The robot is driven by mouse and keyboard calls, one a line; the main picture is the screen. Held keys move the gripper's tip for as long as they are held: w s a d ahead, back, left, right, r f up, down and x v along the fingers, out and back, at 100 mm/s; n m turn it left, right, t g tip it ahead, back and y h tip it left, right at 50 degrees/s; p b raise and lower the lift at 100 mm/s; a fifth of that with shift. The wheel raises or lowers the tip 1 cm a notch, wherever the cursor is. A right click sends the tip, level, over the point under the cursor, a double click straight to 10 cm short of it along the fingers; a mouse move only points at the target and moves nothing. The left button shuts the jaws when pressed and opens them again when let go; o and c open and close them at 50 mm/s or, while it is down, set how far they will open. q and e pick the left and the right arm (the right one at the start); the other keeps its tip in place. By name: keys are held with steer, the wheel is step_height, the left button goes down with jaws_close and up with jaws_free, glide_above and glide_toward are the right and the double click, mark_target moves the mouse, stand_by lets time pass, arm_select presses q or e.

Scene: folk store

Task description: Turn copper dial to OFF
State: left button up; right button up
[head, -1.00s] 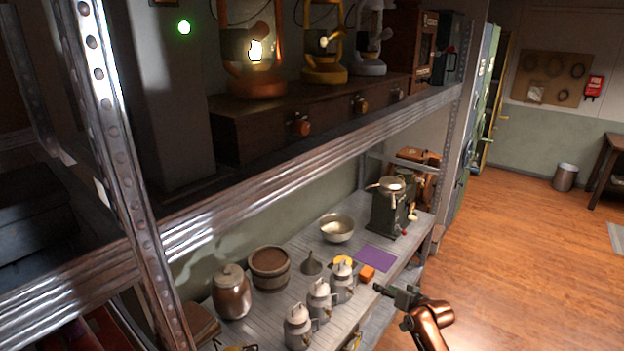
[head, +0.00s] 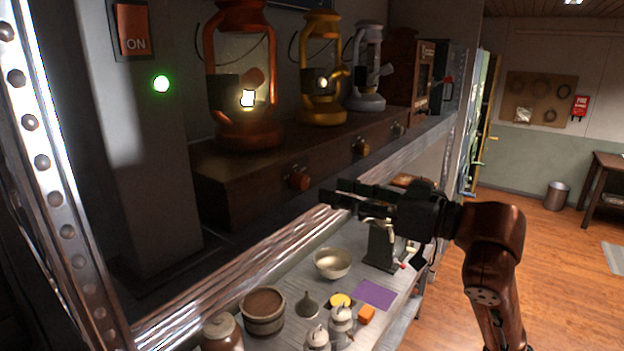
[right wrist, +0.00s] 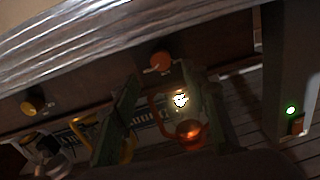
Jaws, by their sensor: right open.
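The copper dial (head: 299,180) sits on the front of the dark wooden box (head: 240,192) on the upper shelf, below the copper lantern (head: 247,120), whose lamp glows. In the right wrist view the copper dial (right wrist: 159,63) appears between my fingertips, beyond them. My right gripper (head: 329,194) is open and empty, in front of the shelf, just right of the copper dial in the head view and apart from it. Its fingers (right wrist: 163,82) also show in the right wrist view. The dial's marking is too small to read. My left gripper is not in view.
A brass dial (head: 361,147) and a silver dial (head: 397,129) sit farther along the box, below a yellow lantern (head: 323,85) and a grey lantern (head: 367,75). The metal shelf edge (head: 260,268) runs below the box. A red ON switch (head: 134,30) and green light are at left.

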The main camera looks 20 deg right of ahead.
mark_target(306, 183)
steer(key=p+x, duration=0.1)
steer(key=x, duration=0.4)
steer(key=shift+w+a, duration=0.1)
steer(key=shift+w, duration=0.05)
steer(key=shift+w+a, duration=0.2)
steer(key=shift+w, duration=0.05)
steer(key=shift+a+r, duration=0.1)
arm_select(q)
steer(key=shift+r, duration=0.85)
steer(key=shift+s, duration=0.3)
arm_select(e)
jaws_close()
